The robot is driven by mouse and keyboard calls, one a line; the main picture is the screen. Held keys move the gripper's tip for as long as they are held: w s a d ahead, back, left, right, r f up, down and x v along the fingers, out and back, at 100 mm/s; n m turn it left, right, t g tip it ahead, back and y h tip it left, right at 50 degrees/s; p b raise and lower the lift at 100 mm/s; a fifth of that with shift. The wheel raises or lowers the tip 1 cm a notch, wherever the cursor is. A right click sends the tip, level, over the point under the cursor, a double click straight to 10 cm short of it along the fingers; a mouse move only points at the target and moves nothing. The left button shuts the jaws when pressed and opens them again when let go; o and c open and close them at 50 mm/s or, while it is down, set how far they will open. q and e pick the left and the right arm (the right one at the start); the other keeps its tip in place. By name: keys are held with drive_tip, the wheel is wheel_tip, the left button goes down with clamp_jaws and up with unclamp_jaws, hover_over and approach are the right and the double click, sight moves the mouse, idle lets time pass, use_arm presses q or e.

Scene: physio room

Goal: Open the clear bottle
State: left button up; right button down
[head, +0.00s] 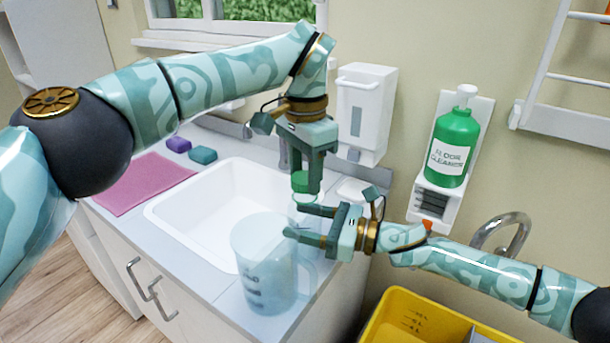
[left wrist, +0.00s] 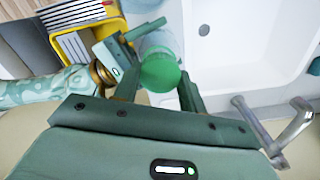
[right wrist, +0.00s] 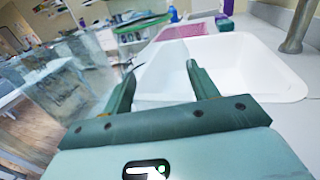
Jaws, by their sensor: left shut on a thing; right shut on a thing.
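The clear bottle (head: 305,201) is held upright above the counter's front right part, by the sink. It shows faintly, with a round green cap (head: 300,183) at its top. My left gripper (head: 307,186) points down from above and is shut on the green cap. In the left wrist view the cap (left wrist: 160,73) sits between the fingers, with the clear body (left wrist: 157,43) beyond it. My right gripper (head: 297,222) comes from the right and is shut on the clear body, which is barely visible in the right wrist view. Whether the cap is loosened I cannot tell.
A translucent blue measuring jug (head: 265,268) stands on the counter just below and left of my right gripper. The white sink (head: 190,215) is behind it. A yellow bin (head: 400,318) is at the lower right. A green pump bottle (head: 452,150) hangs on the wall.

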sight(305, 177)
use_arm(q)
drive_tip(key=shift+r, duration=0.45)
drive_tip(key=shift+r, duration=0.1)
drive_tip(key=shift+r, duration=1.9)
use_arm(e)
drive_tip(key=shift+c, duration=1.8)
unclamp_jaws()
